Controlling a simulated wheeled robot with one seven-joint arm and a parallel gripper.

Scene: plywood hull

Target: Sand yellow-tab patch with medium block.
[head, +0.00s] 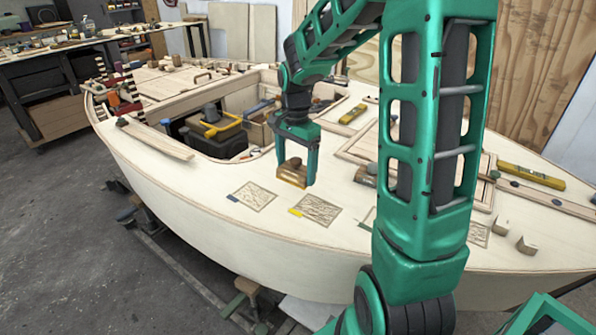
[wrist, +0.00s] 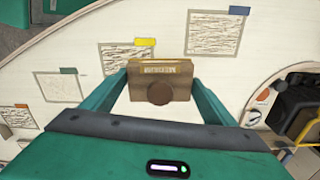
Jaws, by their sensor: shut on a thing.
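My gripper (head: 298,168) is shut on a brown sanding block (head: 292,173) with a round knob, held above the pale plywood deck. In the wrist view the block (wrist: 160,80) sits between my two green fingers, with a small label along its edge that I cannot read. The yellow-tab patch (head: 317,209) is a rough, streaked square on the deck, just below and right of the block in the head view. Its yellow tab (head: 295,212) is at its left corner. In the wrist view the patch (wrist: 118,57) lies left of the block, partly covered by a finger.
A blue-tab patch (head: 253,196) lies to the left, and a green-tab patch (wrist: 58,87) shows in the wrist view. An orange-tab patch (wrist: 18,117) is farther left there. An open hatch with a yellow-handled tool (head: 221,125) is behind. Loose blocks (head: 507,231) stand at right.

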